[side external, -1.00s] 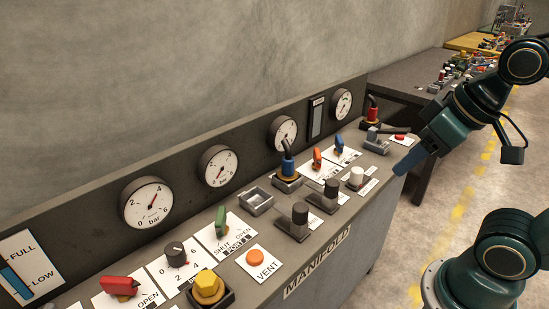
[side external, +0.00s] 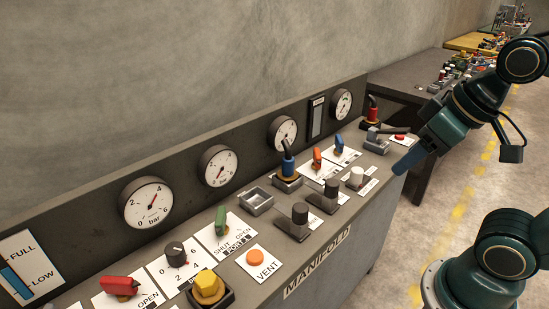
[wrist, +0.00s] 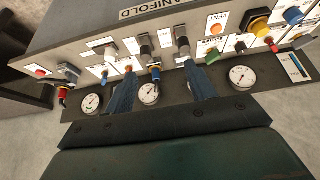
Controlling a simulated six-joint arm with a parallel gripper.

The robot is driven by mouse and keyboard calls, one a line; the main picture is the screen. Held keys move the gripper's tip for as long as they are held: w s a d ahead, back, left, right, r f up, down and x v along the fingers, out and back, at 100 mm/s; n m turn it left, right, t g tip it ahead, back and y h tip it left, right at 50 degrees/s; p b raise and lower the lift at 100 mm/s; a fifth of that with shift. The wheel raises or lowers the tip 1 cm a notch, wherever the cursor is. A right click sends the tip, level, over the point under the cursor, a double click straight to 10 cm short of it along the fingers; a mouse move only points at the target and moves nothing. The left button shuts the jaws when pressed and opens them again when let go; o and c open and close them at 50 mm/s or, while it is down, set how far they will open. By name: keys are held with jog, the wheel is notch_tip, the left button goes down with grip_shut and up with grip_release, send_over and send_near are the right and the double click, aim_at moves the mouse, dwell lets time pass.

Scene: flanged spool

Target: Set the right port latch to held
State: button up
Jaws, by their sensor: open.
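Two black-knobbed grey latches stand at the front of the manifold panel in the side view. The nearer-left one (side external: 299,214) and the farther-right one (side external: 331,190) both have upright knobs on grey plates. Their labels are too small to read, so I cannot tell their settings. In the wrist view, which is turned around, the right one (wrist: 146,46) lies left of the other (wrist: 182,44). My gripper (wrist: 162,72) is open and empty, its two blue fingers apart over the panel. In the side view, my gripper (side external: 410,160) hangs off the panel's right end, away from both latches.
A white knob (side external: 355,177) stands right of the latches. A blue-handled lever (side external: 288,164) and an orange handle (side external: 317,156) rise behind them. An orange vent button (side external: 255,257) is to the left. Gauges line the back wall. A red button (side external: 399,136) is near my gripper.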

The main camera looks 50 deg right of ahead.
jog(key=w, duration=0.1)
jog(key=n+g, duration=0.3)
jog(key=g, duration=0.3)
send_over(333, 182)
notch_tip(333, 182, down, 6)
jog(key=shift+f, duration=0.15)
jog(key=shift+f, duration=0.1)
jog(key=shift+f, duration=6.8)
